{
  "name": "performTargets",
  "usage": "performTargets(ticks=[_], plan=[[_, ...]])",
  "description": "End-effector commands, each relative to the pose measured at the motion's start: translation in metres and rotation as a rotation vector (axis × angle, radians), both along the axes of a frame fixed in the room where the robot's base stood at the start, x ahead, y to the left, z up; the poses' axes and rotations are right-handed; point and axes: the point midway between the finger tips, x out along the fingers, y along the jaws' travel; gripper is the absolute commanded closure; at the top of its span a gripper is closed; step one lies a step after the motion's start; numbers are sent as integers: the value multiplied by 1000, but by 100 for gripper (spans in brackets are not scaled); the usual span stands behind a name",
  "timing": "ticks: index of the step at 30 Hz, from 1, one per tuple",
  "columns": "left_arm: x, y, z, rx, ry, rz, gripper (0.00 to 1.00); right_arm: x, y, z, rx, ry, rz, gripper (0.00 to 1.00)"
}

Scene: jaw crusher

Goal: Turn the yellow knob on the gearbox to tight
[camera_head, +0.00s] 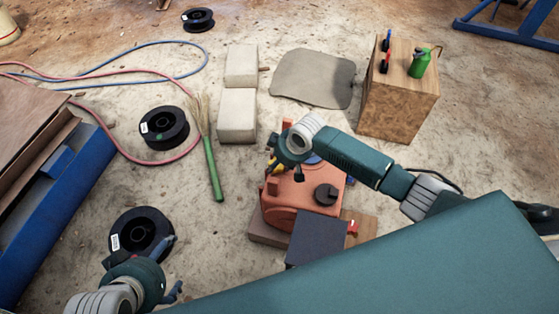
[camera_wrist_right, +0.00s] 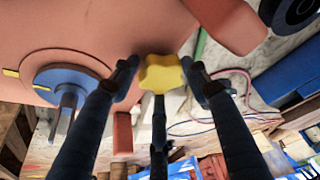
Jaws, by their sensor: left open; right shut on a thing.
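The orange gearbox (camera_head: 305,188) sits on a wooden base in the middle of the head view. Its yellow knob (camera_wrist_right: 162,73) is star-shaped and shows between the fingertips of my right gripper (camera_wrist_right: 161,80) in the right wrist view. The right gripper is shut on the knob. In the head view the knob (camera_head: 279,168) is mostly hidden by my right wrist. A blue round part with a yellow mark (camera_wrist_right: 66,85) is on the gearbox face. My left gripper (camera_head: 174,268) is open and empty at the lower left, away from the gearbox.
A black spool (camera_head: 140,232) lies near my left gripper, and another spool (camera_head: 164,127) lies farther back. A green-handled broom (camera_head: 212,168) and pale blocks (camera_head: 237,112) lie left of the gearbox. A wooden box (camera_head: 397,98) with tools stands at the back right.

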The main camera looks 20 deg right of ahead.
Motion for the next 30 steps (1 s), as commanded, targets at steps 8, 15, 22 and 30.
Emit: performTargets(ticks=[8,15,22,30], plan=[[-2,1,-1,2,8,1,16,5,9,6,18,-16,6,80],[-2,1,-1,2,6,1,16,4,8,5,16,-13,6,38],[-1,1,0,2,5,1,16,3,5,4,10,-9,3,38],[-2,0,-1,1,8,0,16,1,3,5,6,-7,2,38]])
